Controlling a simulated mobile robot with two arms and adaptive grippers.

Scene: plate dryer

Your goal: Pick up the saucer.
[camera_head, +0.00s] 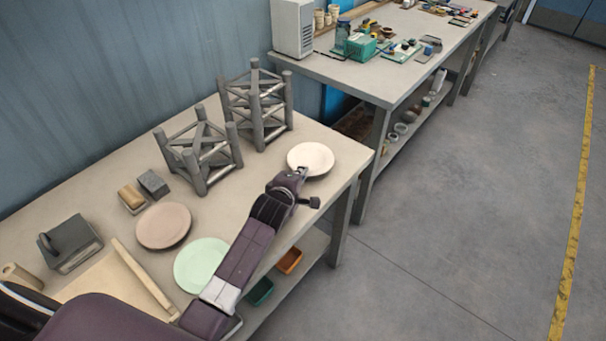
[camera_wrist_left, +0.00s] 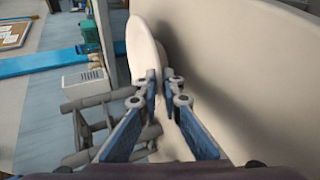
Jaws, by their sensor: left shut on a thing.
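A cream-white saucer (camera_head: 311,157) is at the far right end of the near table in the head view. My left gripper (camera_head: 304,174) reaches over the table to its near rim and is shut on it. In the left wrist view the saucer (camera_wrist_left: 143,45) is seen nearly edge-on, with its rim between the two fingers of the left gripper (camera_wrist_left: 165,85). I cannot tell whether the saucer touches the table or is slightly raised. My right gripper is not in view.
A pinkish plate (camera_head: 164,226) and a pale green plate (camera_head: 203,265) lie on the table (camera_head: 120,210). Two grey racks (camera_head: 257,105) (camera_head: 200,150) stand behind them. A sponge (camera_head: 132,197), a grey block (camera_head: 153,183) and a dark box (camera_head: 70,243) are at left.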

